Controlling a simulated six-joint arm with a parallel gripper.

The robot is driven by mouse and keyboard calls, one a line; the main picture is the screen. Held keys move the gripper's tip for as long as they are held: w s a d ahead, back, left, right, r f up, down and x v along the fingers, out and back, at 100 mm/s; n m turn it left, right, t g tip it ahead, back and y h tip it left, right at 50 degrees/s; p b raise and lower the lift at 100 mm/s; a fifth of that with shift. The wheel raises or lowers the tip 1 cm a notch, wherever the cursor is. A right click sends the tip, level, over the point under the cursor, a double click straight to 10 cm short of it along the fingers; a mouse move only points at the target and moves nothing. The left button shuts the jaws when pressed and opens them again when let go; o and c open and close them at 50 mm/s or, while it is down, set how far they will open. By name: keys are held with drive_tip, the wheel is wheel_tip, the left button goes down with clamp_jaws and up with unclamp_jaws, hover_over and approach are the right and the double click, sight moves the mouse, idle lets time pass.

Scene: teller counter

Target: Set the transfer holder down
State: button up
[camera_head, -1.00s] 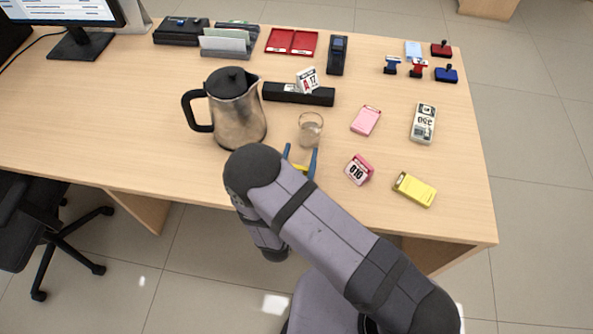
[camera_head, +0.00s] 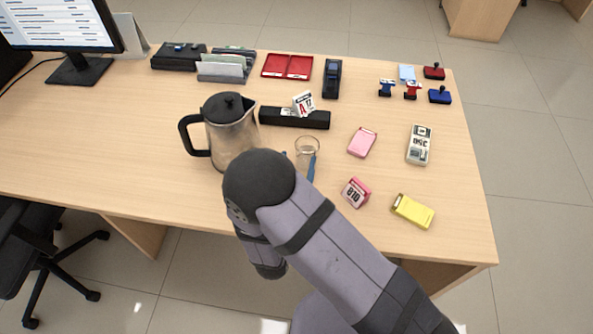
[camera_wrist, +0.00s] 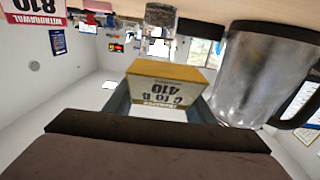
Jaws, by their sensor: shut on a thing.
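The transfer holder (camera_wrist: 165,88) is a small yellow block with a white printed face, seen upside down in the wrist view. It sits between the two blue-grey fingers of my gripper (camera_wrist: 162,108), which is shut on it. In the head view my arm hides the holder; only one blue finger (camera_head: 311,168) shows, just in front of a clear glass (camera_head: 307,149). The counter (camera_head: 390,185) lies around it. I cannot tell whether the holder touches the counter.
A steel pitcher (camera_head: 228,138) with a black handle stands left of the glass. A pink withdrawal holder (camera_head: 355,192) and a yellow case (camera_head: 413,211) are to the right. A black bar with a card holder (camera_head: 295,117) lies behind the glass. Bare wood shows between these.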

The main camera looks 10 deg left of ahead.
drive_tip(key=shift+r, duration=1.75)
